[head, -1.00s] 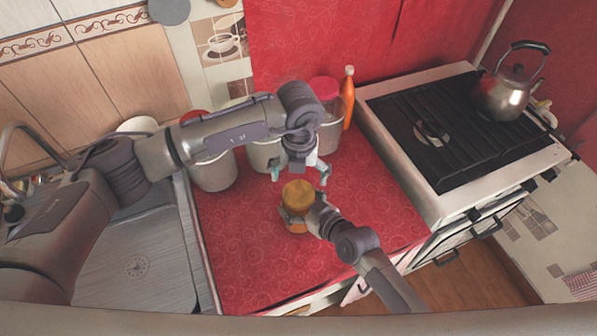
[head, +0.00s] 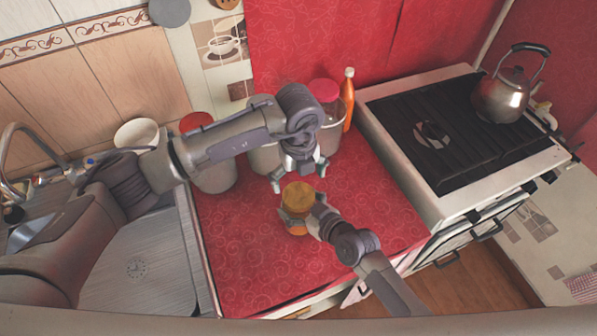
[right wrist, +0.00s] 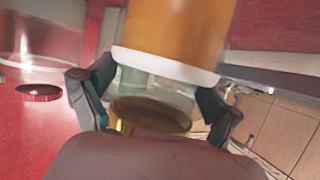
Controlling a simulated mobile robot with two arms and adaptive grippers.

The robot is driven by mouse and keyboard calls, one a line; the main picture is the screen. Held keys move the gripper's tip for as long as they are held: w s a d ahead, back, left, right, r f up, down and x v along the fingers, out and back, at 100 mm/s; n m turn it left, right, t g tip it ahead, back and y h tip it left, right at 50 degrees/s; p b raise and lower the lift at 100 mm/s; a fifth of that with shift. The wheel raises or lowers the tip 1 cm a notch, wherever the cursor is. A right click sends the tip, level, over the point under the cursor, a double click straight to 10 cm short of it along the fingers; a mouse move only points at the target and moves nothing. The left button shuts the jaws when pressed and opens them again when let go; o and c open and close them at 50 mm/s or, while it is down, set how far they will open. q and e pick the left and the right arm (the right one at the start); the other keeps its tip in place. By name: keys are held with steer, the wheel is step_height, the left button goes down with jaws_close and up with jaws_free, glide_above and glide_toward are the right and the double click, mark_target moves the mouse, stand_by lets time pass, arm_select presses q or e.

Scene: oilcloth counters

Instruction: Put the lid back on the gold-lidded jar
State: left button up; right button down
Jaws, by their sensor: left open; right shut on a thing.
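The jar has a gold-orange lid (head: 298,192) on top. My right gripper (head: 304,214) is shut around the jar's glass body, one finger on each side in the wrist view. My left gripper (head: 298,175) is open and empty just behind and above the lid, its fingers spread apart.
Canisters (head: 214,174) and a red-lidded one (head: 324,91) stand behind on the red counter (head: 245,255), with an orange bottle (head: 348,100). The stove (head: 450,150) with a kettle (head: 503,97) is right, the sink (head: 150,260) left. The front counter is clear.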

mark_target(299, 195)
arm_select(q)
step_height(299, 195, down, 6)
stand_by(0.4)
steer(key=c, duration=1.2)
steer(key=m, duration=0.5)
steer(key=shift+m, duration=0.3)
steer(key=m, duration=0.4)
steer(key=shift+m, duration=0.3)
steer(key=o, duration=1.2)
